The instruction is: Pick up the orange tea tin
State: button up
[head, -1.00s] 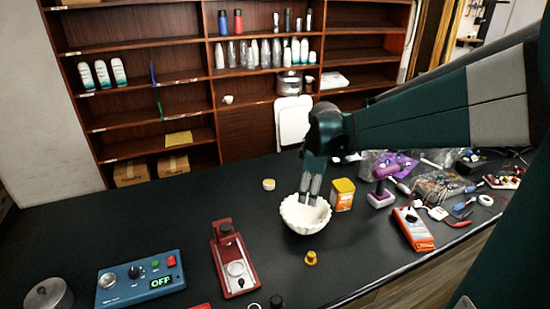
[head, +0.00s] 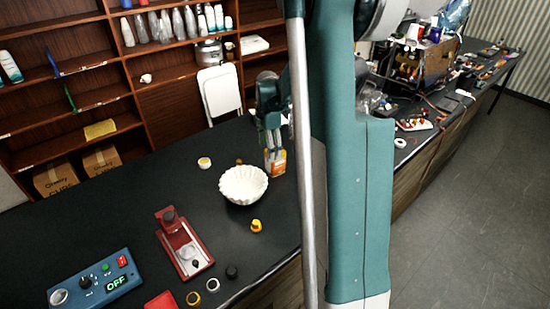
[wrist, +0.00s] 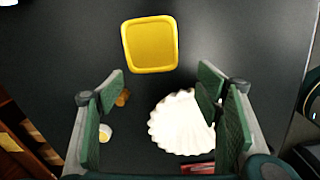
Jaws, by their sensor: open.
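The orange tea tin (head: 275,168) stands upright on the black counter, right of the white fluted bowl (head: 243,186). In the wrist view its square yellow lid (wrist: 149,45) lies above the middle of the picture, beyond the fingertips. My gripper (head: 271,145) is at the tin in the head view and hides its upper part. In the wrist view my gripper (wrist: 163,92) is open, with its green pads wide apart and nothing held. The tin is not between the pads there; the right fingers overlap the bowl (wrist: 178,125).
A small yellow part (head: 256,226) lies in front of the bowl, and a small white-rimmed cup (head: 204,162) behind it. A red device (head: 184,243) and a blue control box (head: 90,284) are at left. My arm hides the counter right of the tin.

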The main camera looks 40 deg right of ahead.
aim_at(275, 162)
jog(key=shift+n+g, duration=0.3)
jog(key=shift+n, duration=0.4)
jog(key=shift+w+d+f+p, duration=0.1)
jog(key=shift+d+f+p, duration=0.1)
jog(key=shift+d+f, duration=0.45)
jog(key=shift+w+d+f+p, duration=0.1)
jog(key=shift+d+f+p, duration=0.2)
jog(key=shift+d, duration=0.55)
jog(key=shift+w+d+f+p, duration=0.15)
jog(key=shift+d+f, duration=0.35)
jog(key=shift+d, duration=0.25)
jog(key=shift+s, duration=0.1)
jog(key=shift+f, duration=0.1)
jog(key=shift+f, duration=1.2)
jog(key=shift+f+p, duration=0.3)
jog(key=shift+f, duration=2.3)
jog(key=c, duration=1.1)
jog(key=shift+r, duration=0.15)
